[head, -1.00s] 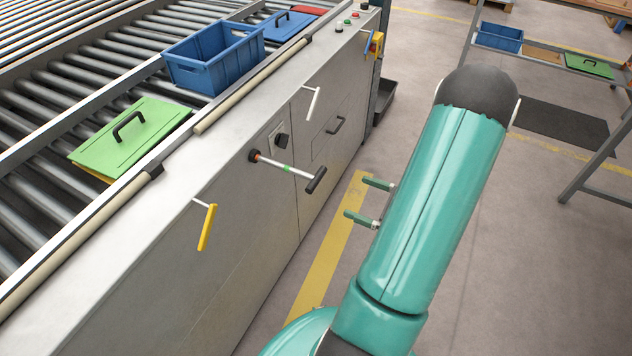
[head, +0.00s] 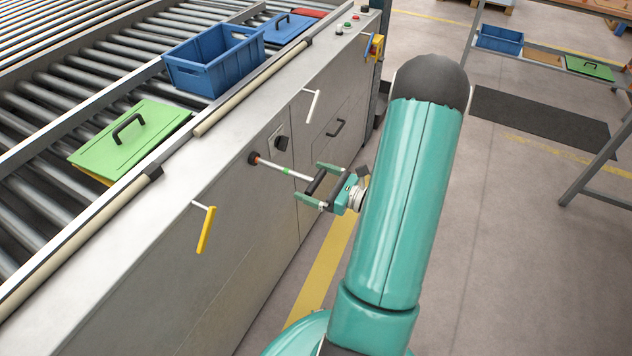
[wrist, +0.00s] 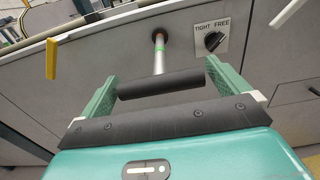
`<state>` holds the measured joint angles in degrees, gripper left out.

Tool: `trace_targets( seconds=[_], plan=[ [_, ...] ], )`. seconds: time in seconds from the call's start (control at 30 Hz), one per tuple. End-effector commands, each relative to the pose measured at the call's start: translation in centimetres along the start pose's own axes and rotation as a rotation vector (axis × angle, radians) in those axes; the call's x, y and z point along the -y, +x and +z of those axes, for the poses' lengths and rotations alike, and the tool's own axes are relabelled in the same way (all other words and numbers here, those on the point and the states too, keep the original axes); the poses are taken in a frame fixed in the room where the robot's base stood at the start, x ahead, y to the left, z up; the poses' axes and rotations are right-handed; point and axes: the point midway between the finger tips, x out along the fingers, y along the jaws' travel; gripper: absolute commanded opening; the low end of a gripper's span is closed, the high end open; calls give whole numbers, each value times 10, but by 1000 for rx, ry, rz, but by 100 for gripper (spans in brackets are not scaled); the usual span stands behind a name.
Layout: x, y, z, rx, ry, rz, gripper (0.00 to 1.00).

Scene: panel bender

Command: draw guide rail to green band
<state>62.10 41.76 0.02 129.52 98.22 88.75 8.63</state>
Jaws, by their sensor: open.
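The guide rail's pull rod (head: 272,166) sticks out of a black collar in the machine's front panel and ends in a black crossbar handle (head: 316,183). A green band (head: 287,172) shows on the rod outside the collar, with a reddish part close to the collar. In the wrist view the rod (wrist: 159,62) runs from the panel to the handle (wrist: 160,84). My gripper (head: 309,183) is open around the handle, one finger beyond each end of the bar. In the wrist view my gripper (wrist: 161,70) shows no clear grip on it.
A black knob (wrist: 214,41) on a plate marked TIGHT and FREE sits right of the rod. A yellow lever (head: 206,229) hangs to the left and a white lever (head: 312,105) to the upper right. A green panel (head: 100,155) and blue bin (head: 185,75) rest on the rollers.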

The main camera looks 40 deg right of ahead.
Motion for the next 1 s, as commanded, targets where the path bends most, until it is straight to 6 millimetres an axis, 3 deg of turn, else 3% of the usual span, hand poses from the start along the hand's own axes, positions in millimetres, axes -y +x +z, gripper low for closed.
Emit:
trace_targets(
  seconds=[0.17,0.47,0.67,0.9,1.0],
  plan=[
    [0,0,0,0,0,0,98],
    [0,0,0,0,0,0,41],
    [0,15,0,-1,-2,3,41],
    [0,74,0,0,-2,6,41],
    [0,91,-1,-1,-1,3,41]
  ],
)
